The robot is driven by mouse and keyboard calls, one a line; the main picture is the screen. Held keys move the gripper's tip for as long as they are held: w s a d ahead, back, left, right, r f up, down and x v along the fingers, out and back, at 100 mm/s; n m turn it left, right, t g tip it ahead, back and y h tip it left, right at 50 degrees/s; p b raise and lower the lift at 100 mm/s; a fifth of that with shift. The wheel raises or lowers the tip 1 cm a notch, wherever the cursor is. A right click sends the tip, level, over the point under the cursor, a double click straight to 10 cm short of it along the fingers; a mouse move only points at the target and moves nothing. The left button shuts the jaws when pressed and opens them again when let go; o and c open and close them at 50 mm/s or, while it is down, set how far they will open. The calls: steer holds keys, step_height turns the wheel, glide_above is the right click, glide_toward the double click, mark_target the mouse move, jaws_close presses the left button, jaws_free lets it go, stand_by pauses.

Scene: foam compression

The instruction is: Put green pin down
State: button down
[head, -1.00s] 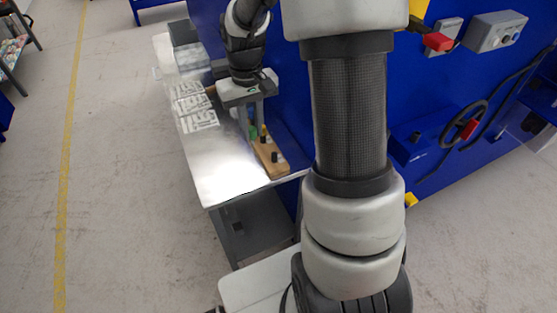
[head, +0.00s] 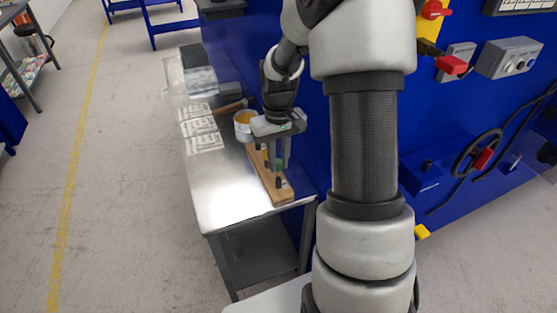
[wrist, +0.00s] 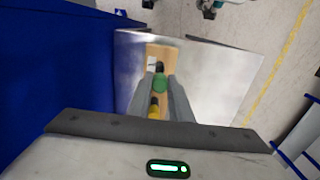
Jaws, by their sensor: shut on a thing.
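My gripper (head: 279,160) points down over the wooden block (head: 283,194) on the metal table, with its fingers shut on the green pin (head: 279,168). The wrist view shows the green pin (wrist: 160,84) between the fingertips, above the block (wrist: 170,52). I cannot tell whether the pin's lower end touches the block or sits in a hole. A yellow pin (wrist: 153,112) and dark pins stand along the block, partly hidden by the fingers.
Patterned white pieces (head: 200,130) lie at the table's left. A blue machine (head: 440,130) rises close on the right. The table's front left (head: 222,190) is clear.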

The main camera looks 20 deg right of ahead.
steer(key=shift+f+b, duration=0.4)
steer(key=shift+f, duration=0.2)
steer(key=c, duration=1.6)
jaws_free()
steer(key=shift+r, duration=0.15)
